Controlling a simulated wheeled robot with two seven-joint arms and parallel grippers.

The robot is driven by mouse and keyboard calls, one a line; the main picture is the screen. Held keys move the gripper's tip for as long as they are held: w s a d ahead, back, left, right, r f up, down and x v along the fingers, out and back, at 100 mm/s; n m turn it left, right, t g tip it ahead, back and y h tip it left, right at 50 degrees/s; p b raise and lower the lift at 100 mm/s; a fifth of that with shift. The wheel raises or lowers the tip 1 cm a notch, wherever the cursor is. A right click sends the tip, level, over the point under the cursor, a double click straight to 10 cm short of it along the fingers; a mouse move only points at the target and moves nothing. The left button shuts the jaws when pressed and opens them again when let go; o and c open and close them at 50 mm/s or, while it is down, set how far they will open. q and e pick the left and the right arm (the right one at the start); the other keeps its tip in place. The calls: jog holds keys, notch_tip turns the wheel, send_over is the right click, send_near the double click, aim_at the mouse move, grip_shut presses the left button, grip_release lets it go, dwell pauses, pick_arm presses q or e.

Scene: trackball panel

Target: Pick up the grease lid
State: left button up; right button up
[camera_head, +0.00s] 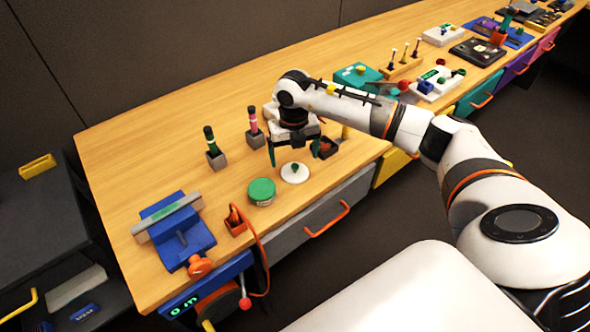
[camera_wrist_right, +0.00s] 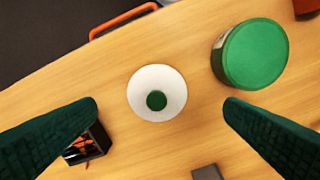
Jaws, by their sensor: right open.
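A white round lid with a small green knob (camera_head: 295,173) lies flat on the wooden workbench near its front edge. It also shows in the right wrist view (camera_wrist_right: 143,88), roughly between my two fingertips. A round green-topped tin (camera_head: 261,191) stands beside it, to its left in the head view and to its right in the wrist view (camera_wrist_right: 256,54). My right gripper (camera_head: 293,153) points down with dark green fingers spread wide and empty. In the head view it is just behind and above the white lid. My left gripper is not in view.
A small dark box (camera_wrist_right: 88,146) lies by one finger in the wrist view. Two upright pens in grey blocks (camera_head: 216,158) stand left of my gripper. A blue fixture (camera_head: 178,232) and an orange holder (camera_head: 236,221) are further left. The drawer's orange handle (camera_head: 328,220) sticks out in front.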

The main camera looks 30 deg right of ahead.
aim_at(295, 165)
jog(key=shift+w+d+f+p, duration=0.15)
jog(key=shift+f+p, duration=0.2)
jog(key=shift+f, duration=1.05)
jog(key=shift+d+f+p, duration=0.1)
jog(key=shift+f+p, duration=0.2)
jog(key=shift+f, duration=1.05)
jog(key=c, duration=1)
